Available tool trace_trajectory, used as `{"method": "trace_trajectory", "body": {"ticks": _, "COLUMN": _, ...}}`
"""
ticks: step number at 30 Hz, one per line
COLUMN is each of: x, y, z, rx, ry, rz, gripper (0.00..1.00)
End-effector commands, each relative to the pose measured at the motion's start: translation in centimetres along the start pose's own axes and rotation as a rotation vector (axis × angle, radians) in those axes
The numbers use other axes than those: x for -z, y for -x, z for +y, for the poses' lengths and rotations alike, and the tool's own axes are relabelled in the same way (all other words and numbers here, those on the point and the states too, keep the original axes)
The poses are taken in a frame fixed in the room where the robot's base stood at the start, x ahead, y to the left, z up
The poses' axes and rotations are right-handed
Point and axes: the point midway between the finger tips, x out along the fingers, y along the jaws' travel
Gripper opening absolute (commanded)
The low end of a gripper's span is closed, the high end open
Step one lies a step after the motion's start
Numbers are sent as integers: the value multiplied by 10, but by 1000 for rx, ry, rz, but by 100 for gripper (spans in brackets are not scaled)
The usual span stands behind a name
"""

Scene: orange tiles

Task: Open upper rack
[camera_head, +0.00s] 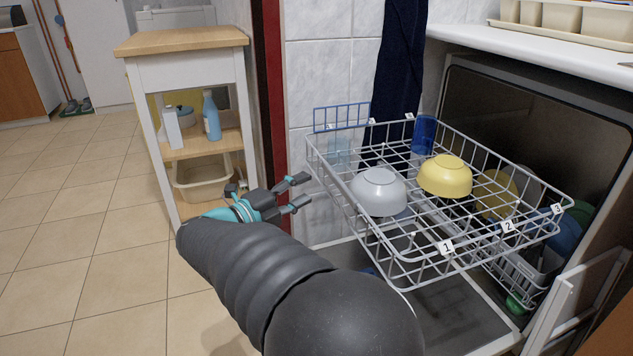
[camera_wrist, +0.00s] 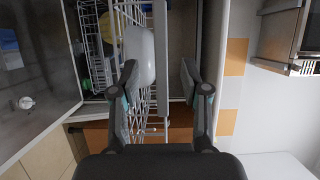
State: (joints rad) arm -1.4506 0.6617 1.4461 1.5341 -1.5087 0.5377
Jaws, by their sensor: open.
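The upper rack (camera_head: 446,248) is a white wire basket with small number tags. It extends out of the dishwasher, above the lowered door. A grey bowl (camera_head: 377,191), a yellow bowl (camera_head: 445,175) and a blue glass (camera_head: 424,134) sit in it. My gripper (camera_head: 300,190) is open and empty in the head view, just left of the rack's left side. In the wrist view my gripper (camera_wrist: 160,78) has its fingers spread, with the grey bowl (camera_wrist: 139,50) near one finger. A pale bar (camera_wrist: 161,55) appears between them; I cannot tell its depth.
The open dishwasher door (camera_head: 455,318) lies below the rack. A lower basket (camera_head: 528,275) with dishes is inside. A wooden-topped cart (camera_head: 180,40) stands behind my arm at left. A white counter (camera_head: 530,47) is above the dishwasher. Tiled floor at left is clear.

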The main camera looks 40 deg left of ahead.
Motion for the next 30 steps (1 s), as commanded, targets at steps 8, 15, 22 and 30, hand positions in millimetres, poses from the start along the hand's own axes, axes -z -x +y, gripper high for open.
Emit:
{"method": "trace_trajectory", "body": {"ticks": 8, "x": 0, "y": 24, "z": 0, "rx": 0, "ry": 0, "rz": 0, "gripper": 46}}
{"method": "trace_trajectory", "body": {"ticks": 15, "x": 0, "y": 25, "z": 0, "rx": 0, "ry": 0, "rz": 0, "gripper": 46}}
{"method": "trace_trajectory", "body": {"ticks": 22, "x": 0, "y": 25, "z": 0, "rx": 0, "ry": 0, "rz": 0, "gripper": 46}}
{"method": "trace_trajectory", "body": {"ticks": 30, "x": 3, "y": 9, "z": -12, "rx": 2, "ry": 2, "rz": -16, "gripper": 46}}
